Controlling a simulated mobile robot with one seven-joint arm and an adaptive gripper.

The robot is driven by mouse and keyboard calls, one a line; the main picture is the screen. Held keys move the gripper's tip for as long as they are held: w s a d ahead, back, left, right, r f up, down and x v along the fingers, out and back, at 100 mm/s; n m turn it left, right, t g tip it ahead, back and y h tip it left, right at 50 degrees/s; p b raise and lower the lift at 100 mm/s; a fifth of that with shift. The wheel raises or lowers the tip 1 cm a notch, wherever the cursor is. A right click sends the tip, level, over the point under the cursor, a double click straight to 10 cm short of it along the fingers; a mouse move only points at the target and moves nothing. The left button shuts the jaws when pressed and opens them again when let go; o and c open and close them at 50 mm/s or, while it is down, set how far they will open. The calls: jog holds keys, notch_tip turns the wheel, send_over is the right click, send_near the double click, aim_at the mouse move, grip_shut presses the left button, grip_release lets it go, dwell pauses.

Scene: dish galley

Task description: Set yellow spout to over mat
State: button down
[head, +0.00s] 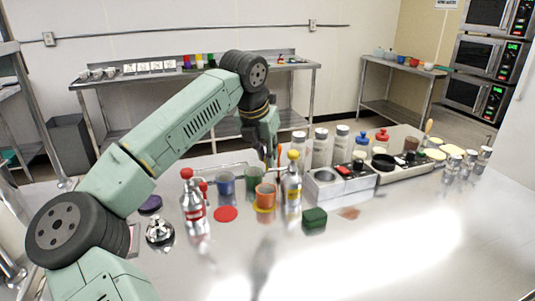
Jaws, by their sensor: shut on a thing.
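The bottle with the yellow spout (292,184) is a shiny metal bottle with a yellow top. It stands upright, at or just above the steel counter, right of an orange cup (265,196). My gripper (275,158) reaches down from behind and is shut at the bottle's upper part. The bottle partly hides the fingertips, so the exact contact is unclear. I cannot tell which mat is meant.
A red-topped bottle (192,200), a metal bell (159,231) and a blue cup (226,184) stand to the left. A green block (314,218) and a brown patch (349,213) lie to the right. The counter's front is clear.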

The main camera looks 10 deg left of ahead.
jog(key=shift+r, duration=0.1)
dwell(0.3)
jog(key=c, duration=1.6)
grip_release()
jog(key=v, duration=1.2)
jog(key=shift+s, duration=0.1)
